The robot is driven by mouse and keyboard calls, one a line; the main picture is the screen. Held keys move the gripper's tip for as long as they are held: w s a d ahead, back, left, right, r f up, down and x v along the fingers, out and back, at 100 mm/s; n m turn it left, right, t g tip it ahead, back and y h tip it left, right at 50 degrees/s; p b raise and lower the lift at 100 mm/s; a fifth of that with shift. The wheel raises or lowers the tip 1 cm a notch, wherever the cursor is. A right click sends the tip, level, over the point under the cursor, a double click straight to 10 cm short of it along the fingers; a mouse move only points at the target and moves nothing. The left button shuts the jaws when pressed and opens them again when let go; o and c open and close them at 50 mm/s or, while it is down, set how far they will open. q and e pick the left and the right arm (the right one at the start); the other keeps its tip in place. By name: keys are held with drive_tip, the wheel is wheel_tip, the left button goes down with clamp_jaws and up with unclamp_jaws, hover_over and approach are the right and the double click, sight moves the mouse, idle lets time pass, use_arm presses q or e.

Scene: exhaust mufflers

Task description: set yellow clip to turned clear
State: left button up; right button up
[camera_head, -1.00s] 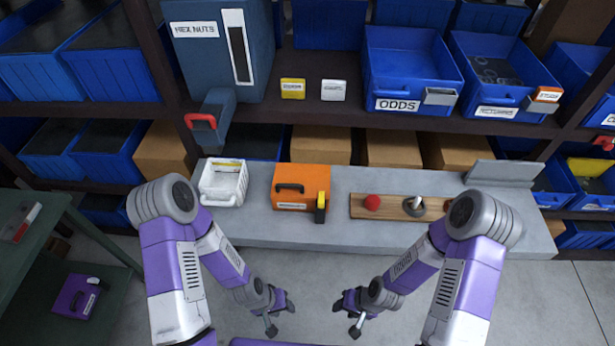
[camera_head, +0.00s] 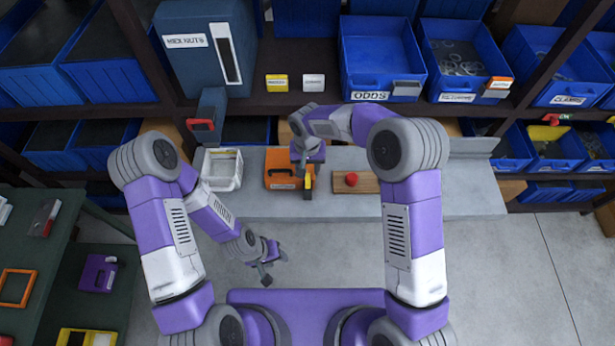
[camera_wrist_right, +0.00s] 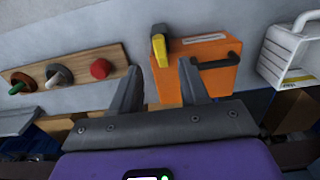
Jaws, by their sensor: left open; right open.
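The yellow clip (camera_head: 308,183) sits at the right edge of the orange box (camera_head: 280,171) on the grey bench. In the right wrist view the clip (camera_wrist_right: 159,50) stands at the corner of the orange box (camera_wrist_right: 207,62), beyond my fingertips and between their lines. My right gripper (camera_wrist_right: 158,75) is open and empty, facing the box. In the head view my right gripper (camera_head: 305,170) is over the box's right part and partly hides the box and clip. My left gripper (camera_head: 270,268) is open and empty, low in front of the bench.
A wooden board (camera_head: 345,188) with a red knob (camera_head: 351,179) lies right of the box; my right arm hides its other end. The wrist view shows further knobs on the board (camera_wrist_right: 112,56). A white bin (camera_head: 222,170) stands left of the box. Shelves with blue bins rise behind.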

sight(308, 181)
drive_tip(key=shift+f, duration=3.55)
clamp_jaws()
